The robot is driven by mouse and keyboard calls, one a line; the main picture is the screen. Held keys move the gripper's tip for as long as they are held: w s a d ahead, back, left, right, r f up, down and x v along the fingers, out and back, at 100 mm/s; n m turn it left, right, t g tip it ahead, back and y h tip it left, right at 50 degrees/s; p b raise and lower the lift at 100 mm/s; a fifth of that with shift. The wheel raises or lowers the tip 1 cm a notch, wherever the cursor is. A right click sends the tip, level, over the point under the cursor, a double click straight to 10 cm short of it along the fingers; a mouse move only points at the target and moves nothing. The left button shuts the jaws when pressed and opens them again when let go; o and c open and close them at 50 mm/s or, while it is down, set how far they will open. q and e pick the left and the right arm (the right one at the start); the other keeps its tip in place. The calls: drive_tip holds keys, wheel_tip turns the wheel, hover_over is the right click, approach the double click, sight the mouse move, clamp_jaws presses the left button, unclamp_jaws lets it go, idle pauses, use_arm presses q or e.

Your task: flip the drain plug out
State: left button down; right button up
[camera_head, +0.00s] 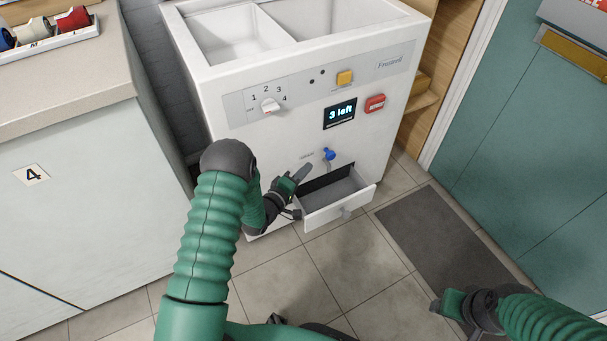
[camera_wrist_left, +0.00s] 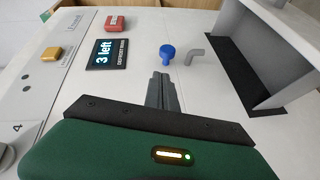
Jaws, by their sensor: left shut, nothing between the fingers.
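A small blue plug (camera_head: 329,153) sits on the white front panel of the washtub unit, just above the open drawer. In the left wrist view the blue plug (camera_wrist_left: 167,51) stands out from the panel, with a bent grey spout (camera_wrist_left: 195,57) beside it. My left gripper (camera_head: 304,170) is shut and empty. Its fingertips point at the panel, to the left of the plug and a little lower; the wrist view shows them (camera_wrist_left: 162,78) apart from the plug. My right gripper (camera_head: 438,305) is low at the right, over the floor; its fingers are not clear.
An open grey-lined drawer (camera_head: 337,199) juts out below the spout, close to my left gripper. The panel also bears a "3 left" display (camera_head: 340,113), a red button (camera_head: 375,103), a yellow button (camera_head: 345,78) and a dial (camera_head: 269,106). A dark mat (camera_head: 440,240) lies on the floor.

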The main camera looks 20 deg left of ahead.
use_arm(q)
wheel_tip(320, 180, down, 3)
drive_tip(key=a, duration=0.1)
drive_tip(key=t+h+b, duration=0.1)
drive_tip(key=b, duration=0.5)
approach(324, 151)
drive_tip(key=x, duration=0.5)
drive_tip(key=shift+w+d+n, duration=0.2)
drive_tip(key=shift+w+n, duration=0.3)
use_arm(e)
wheel_tip(324, 151, down, 8)
drive_tip(key=a, duration=0.1)
drive_tip(key=shift+r, duration=0.2)
drive_tip(key=shift+s+a, duration=0.1)
